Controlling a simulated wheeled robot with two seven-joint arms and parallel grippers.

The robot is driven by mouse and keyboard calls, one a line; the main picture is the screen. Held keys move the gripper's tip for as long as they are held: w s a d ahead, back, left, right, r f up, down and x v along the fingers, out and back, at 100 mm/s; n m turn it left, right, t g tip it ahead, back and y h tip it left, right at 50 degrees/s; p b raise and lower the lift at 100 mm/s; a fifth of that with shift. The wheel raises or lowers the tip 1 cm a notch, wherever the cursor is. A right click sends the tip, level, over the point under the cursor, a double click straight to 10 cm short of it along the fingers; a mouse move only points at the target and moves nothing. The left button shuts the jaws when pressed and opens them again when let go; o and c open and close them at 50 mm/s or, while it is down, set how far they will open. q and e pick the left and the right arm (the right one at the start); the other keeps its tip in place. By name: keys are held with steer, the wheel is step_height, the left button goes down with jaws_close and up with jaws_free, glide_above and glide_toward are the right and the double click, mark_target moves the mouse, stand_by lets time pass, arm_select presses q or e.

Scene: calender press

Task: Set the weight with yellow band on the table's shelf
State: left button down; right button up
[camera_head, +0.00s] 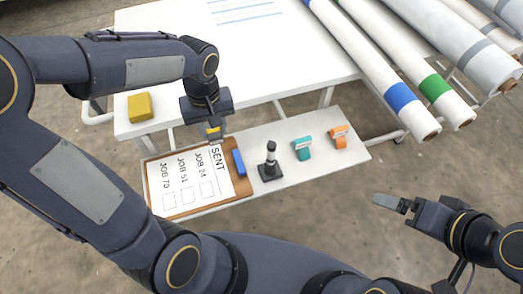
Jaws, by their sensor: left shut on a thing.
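My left gripper (213,126) points down over the shelf, above the upper right corner of the clipboard. It is shut on the weight with yellow band (213,134). Only a small yellow and grey part of the weight shows, and the gripper hides the rest. I cannot tell whether the weight touches anything below. The table's shelf (312,175) is a pale board, lower than the white table top (240,60). My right gripper (388,202) is at the right over the floor, away from the shelf; its jaw opening is unclear.
On the shelf are a clipboard (157,207), a blue block (239,162), a black stamp (270,165), a teal dispenser (302,148) and an orange one (339,137). A yellow block (140,106) sits on the table top. Long rolls (375,65) lie at upper right. Shelf's front right is bare.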

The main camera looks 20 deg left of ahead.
arm_select(q)
steer(key=shift+w+f, duration=0.1)
steer(key=w+d+f, duration=0.2)
steer(key=w+f, duration=0.1)
steer(key=w+d+f+b, duration=0.1)
steer(key=w+d+f, duration=0.1)
steer(key=w+d, duration=0.1)
steer(key=w+d+f+b, duration=0.1)
steer(key=w+d+f, duration=0.2)
steer(key=w, duration=0.1)
steer(key=shift+d+f, duration=0.15)
steer(key=shift+f, duration=0.2)
steer(key=shift+w+d+f+b, duration=0.1)
steer(key=shift+f+b, duration=0.05)
steer(key=shift+f, duration=0.55)
steer(key=shift+w+d+f+b, duration=0.1)
steer(key=shift+w+f+b, duration=0.1)
steer(key=shift+f, duration=0.45)
steer(key=shift+w+d+f+b, duration=0.1)
steer(key=shift+f+b, duration=0.05)
steer(key=shift+f, duration=0.55)
steer(key=shift+f, duration=0.15)
steer(key=c, duration=1)
jaws_free()
steer(key=shift+s, duration=0.1)
steer(key=shift+o, duration=0.2)
